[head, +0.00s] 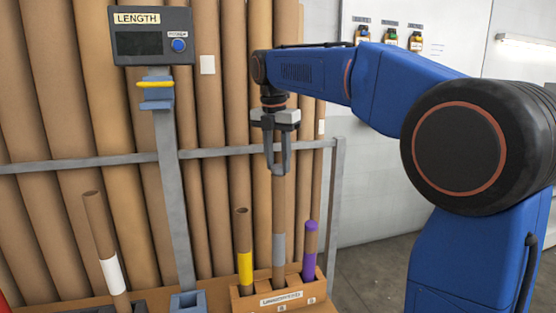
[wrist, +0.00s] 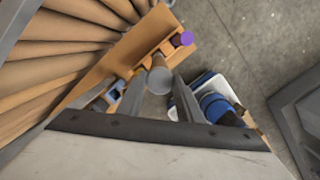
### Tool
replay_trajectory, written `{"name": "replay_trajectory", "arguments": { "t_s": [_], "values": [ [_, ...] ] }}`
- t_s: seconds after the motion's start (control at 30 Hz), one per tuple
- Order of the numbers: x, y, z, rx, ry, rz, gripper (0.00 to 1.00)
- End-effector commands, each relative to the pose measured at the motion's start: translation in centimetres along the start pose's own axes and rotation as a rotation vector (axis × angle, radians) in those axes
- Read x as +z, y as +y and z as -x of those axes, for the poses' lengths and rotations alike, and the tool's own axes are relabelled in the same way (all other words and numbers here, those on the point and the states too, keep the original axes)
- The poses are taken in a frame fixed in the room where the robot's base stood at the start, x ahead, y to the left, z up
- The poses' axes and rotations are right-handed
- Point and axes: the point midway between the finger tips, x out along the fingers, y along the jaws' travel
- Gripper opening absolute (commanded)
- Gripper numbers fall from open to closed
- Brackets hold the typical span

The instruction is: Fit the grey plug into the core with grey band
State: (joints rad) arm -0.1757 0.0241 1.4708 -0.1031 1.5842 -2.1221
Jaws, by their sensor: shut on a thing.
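The core with grey band (head: 279,246) stands upright in the wooden rack, between the yellow-banded and purple-banded cores. My gripper (head: 278,171) points straight down at its top end, the fingers one on each side. In the wrist view the grey plug (wrist: 160,80) shows as a round grey face between the fingertips of my gripper (wrist: 157,84). My gripper is shut on the plug, which is in line with the core. The join between plug and core is hidden, so I cannot tell how deep the plug sits.
The yellow-banded core (head: 244,262) has an open top. The purple-banded core (head: 308,262) carries a purple plug (head: 311,225). A white-banded core (head: 112,272) leans at left. The length gauge (head: 152,38) and grey rail (head: 225,150) stand close by. Open floor lies right.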

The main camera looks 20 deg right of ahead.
Motion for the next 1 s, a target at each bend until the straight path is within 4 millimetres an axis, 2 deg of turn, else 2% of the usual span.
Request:
{"name": "replay_trajectory", "arguments": {
  "t_s": [0.8, 0.83, 0.9, 1.0],
  "values": [
    [-0.06, 0.02, -0.59, 0.001, 0.0, 0.0, 0.12],
    [-0.06, 0.02, -0.59, 0.001, -0.001, 0.0, 0.37],
    [-0.06, 0.02, -0.57, 0.001, 0.0, 0.0, 0.54],
    [-0.06, 0.02, -0.57, 0.001, 0.0, 0.0, 0.54]
  ]
}}
